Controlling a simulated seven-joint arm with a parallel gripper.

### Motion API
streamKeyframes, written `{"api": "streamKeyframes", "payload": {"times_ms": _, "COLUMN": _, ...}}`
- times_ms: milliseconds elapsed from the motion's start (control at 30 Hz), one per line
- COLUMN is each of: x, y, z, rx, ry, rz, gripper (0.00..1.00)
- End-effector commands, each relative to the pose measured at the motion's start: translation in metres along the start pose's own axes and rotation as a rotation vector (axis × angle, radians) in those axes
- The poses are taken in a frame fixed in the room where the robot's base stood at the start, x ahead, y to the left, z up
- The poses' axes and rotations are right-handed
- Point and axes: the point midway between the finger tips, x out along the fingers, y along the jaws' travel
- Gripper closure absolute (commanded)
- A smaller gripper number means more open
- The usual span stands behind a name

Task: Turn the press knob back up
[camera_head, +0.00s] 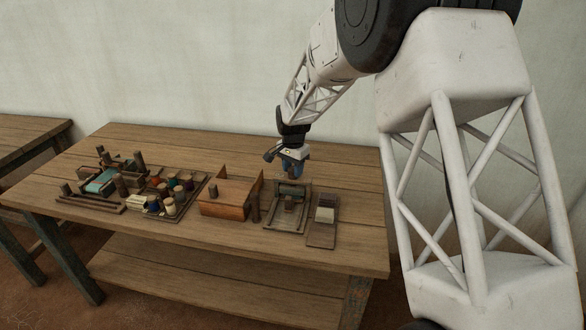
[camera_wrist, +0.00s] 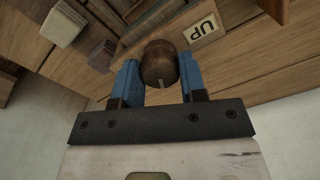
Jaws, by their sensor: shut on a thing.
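My gripper (camera_wrist: 161,72) has two blue fingers, one on each side of a round dark brown wooden knob (camera_wrist: 160,62), and is shut on it. A small pale mark shows on the knob's lower edge in the wrist view, on the side facing my gripper's body. In the head view my gripper (camera_head: 290,172) is at the back of the wooden press (camera_head: 271,221); the knob there is mostly hidden by the fingers.
Right of the press is a board (camera_head: 321,235) with pale and dark blocks. Left of it stand a wooden box (camera_head: 223,211), a tray of coloured spools (camera_head: 168,205) and a small loom (camera_head: 97,186). The table's front strip (camera_head: 230,246) is clear. A wall is behind.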

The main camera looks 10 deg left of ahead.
Motion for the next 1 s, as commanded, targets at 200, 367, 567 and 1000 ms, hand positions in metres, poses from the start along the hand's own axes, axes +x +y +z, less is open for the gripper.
{"api": "streamKeyframes", "payload": {"times_ms": 200, "x": 0.0003, "y": 0.0001, "z": 0.0001, "rx": -0.125, "ry": -0.001, "rz": 0.001, "gripper": 0.85}}
{"api": "streamKeyframes", "payload": {"times_ms": 367, "x": -0.0003, "y": 0.0001, "z": 0.0001, "rx": -0.257, "ry": 0.0, "rz": 0.0, "gripper": 0.85}}
{"api": "streamKeyframes", "payload": {"times_ms": 567, "x": 0.0002, "y": 0.0001, "z": 0.0001, "rx": -0.445, "ry": 0.0, "rz": 0.0, "gripper": 0.85}}
{"api": "streamKeyframes", "payload": {"times_ms": 1000, "x": 0.0003, "y": 0.0001, "z": 0.0001, "rx": -0.864, "ry": 0.0, "rz": 0.0, "gripper": 0.85}}
